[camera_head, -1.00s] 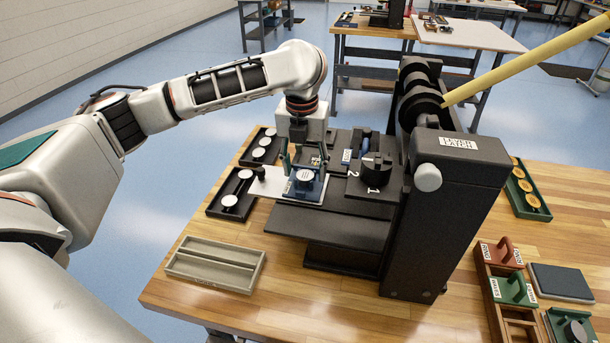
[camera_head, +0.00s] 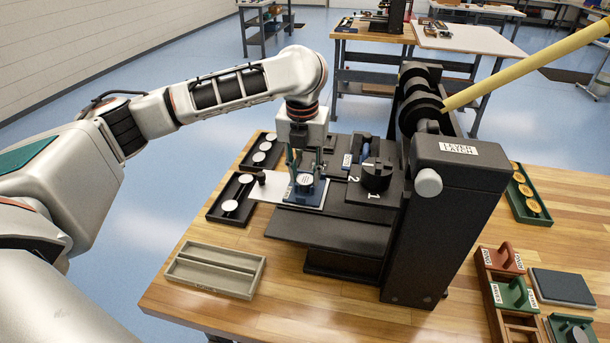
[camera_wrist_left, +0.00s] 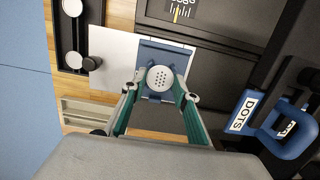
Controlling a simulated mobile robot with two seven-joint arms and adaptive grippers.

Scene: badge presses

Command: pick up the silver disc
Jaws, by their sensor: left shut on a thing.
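In the head view the disc (camera_head: 305,180) shows low between the green fingers of my left gripper (camera_head: 305,174), over a blue holder (camera_head: 303,196) beside the press. The blue holder (camera_wrist_left: 165,52) also shows behind the disc in the wrist view. I cannot tell whether the disc still touches the holder. My right gripper is not in view.
The black press (camera_head: 440,220) with a yellow lever (camera_head: 530,65) stands just right of my left gripper. Black trays with white discs (camera_head: 230,205) lie to the left. An empty grey tray (camera_head: 216,270) is at the front left. A blue DOTS handle (camera_wrist_left: 285,130) is nearby.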

